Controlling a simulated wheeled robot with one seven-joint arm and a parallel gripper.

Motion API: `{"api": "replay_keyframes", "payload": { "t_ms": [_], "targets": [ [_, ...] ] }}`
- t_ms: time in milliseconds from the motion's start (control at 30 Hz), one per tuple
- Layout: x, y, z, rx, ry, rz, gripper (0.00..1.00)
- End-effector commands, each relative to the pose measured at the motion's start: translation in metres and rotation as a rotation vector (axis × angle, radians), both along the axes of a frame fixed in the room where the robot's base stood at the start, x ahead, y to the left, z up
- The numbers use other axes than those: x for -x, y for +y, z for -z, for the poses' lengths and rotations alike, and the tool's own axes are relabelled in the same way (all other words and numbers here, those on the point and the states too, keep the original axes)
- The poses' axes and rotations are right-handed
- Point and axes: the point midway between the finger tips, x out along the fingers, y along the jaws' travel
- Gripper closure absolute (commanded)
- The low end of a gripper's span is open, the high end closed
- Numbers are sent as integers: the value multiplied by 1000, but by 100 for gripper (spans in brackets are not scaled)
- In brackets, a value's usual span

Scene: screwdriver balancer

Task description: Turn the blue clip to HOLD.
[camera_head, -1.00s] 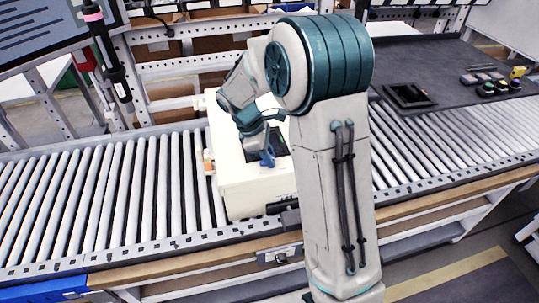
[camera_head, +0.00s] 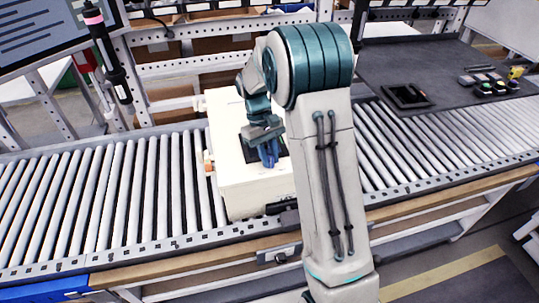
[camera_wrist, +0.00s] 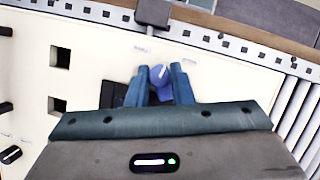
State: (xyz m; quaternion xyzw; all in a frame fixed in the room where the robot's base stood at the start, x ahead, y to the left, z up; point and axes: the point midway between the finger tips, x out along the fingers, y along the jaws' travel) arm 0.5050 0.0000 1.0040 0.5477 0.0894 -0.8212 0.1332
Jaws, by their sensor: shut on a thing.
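The blue clip (camera_wrist: 161,80) shows in the wrist view between the two fingers of my gripper (camera_wrist: 160,76). The fingers are shut on it, one on each side. It sits on the top face of a cream-white box (camera_wrist: 92,60), beside a dark patch. In the head view my gripper (camera_head: 268,153) points down over the same box (camera_head: 252,196), and the fingers hide most of the clip. Small labels lie on the box near the clip; I cannot read them.
The box stands on a roller conveyor (camera_head: 85,200) with free rollers on both sides. A dark mat (camera_head: 440,65) with a black tray (camera_head: 407,96) lies at the right. A screwdriver (camera_head: 108,55) hangs at the upper left. A dark block (camera_wrist: 153,12) sits at the box edge.

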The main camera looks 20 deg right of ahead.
Motion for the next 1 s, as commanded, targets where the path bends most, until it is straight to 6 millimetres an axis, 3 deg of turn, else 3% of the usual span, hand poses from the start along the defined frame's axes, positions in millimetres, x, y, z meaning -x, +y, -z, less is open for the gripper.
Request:
{"api": "replay_keyframes", "payload": {
  "t_ms": [500, 1000],
  "targets": [
    [-1, -3, -1, 0, -5, 422, 100],
    [-1, -4, -1, 0, -5, 564, 100]
  ]
}}
